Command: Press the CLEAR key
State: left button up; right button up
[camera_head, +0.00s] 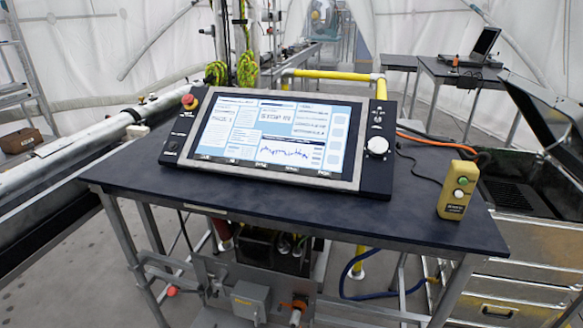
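A tilted control panel (368,172) with a large lit screen (272,132) lies on a dark table (420,215). The screen shows text blocks and a blue line graph. A row of small labels (260,164) runs along the lower edge of the screen; they are too small to read, so I cannot tell which one is the CLEAR key. A red button (190,101) and a dark knob are on the panel's left side. A white dial (377,146) and a small switch are on its right. Neither of my grippers is in view.
A yellow hand control box (458,190) with green and white buttons stands on the table's right end, its cable trailing. An open black case (545,110) is at the far right. The table's front strip is clear. A yellow rail (330,75) stands behind the panel.

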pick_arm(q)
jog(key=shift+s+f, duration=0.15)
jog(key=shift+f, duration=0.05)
